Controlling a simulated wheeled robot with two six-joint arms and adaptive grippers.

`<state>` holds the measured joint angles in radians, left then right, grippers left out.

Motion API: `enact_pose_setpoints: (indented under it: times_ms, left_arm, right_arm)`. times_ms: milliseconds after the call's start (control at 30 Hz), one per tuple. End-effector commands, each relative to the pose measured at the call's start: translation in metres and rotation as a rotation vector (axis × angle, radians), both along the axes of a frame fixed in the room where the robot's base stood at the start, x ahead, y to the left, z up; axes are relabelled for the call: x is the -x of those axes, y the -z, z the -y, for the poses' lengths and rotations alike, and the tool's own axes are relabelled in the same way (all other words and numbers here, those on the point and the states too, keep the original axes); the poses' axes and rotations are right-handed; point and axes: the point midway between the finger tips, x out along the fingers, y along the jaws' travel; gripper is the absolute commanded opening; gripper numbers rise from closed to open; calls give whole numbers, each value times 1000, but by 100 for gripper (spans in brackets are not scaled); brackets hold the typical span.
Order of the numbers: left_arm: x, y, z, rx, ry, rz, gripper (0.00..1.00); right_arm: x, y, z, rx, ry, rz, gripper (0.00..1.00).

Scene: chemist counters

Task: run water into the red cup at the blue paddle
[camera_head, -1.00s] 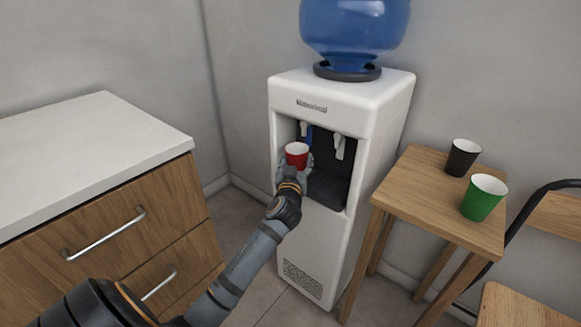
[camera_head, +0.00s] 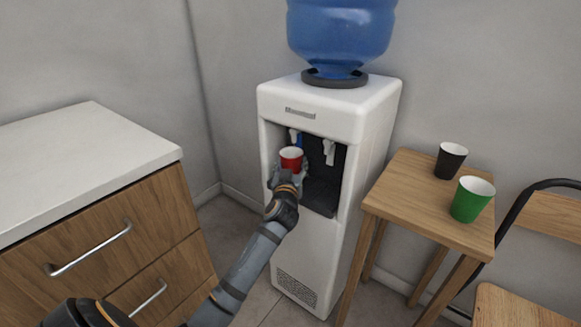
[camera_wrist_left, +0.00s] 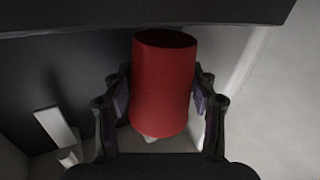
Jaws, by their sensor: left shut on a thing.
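The red cup (camera_head: 291,158) is upright in my left gripper (camera_head: 287,174), at the left part of the water dispenser's recess. In the left wrist view the red cup (camera_wrist_left: 165,85) stands between both fingers of my left gripper (camera_wrist_left: 162,105), which press on its sides. The blue paddle (camera_head: 296,137) shows just above the cup, partly hidden by its tap; I cannot tell whether the cup touches it. A second, white tap (camera_head: 329,151) is to its right. The dispenser (camera_head: 310,235) is white with a blue bottle (camera_head: 341,32) on top. The inside of the cup is too small to read. My right gripper is out of view.
A wooden side table (camera_head: 410,205) right of the dispenser bears a black cup (camera_head: 450,161) and a green cup (camera_head: 471,200). A chair (camera_head: 515,306) stands at the lower right. A white-topped counter (camera_head: 80,165) with drawers is at the left.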

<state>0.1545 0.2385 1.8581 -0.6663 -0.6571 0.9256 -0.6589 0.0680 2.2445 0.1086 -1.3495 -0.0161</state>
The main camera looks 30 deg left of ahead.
Motion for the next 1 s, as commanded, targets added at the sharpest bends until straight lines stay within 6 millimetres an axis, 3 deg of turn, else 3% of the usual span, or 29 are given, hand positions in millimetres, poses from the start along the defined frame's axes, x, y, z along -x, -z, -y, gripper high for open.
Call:
enact_pose_setpoints:
  times_ms: [367,1000]
  left_arm:
    - [-12,-1,1,-1,1,2,44]
    - [-11,-1,1,-1,1,1,45]
  right_arm:
    - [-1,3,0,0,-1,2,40]
    - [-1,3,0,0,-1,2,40]
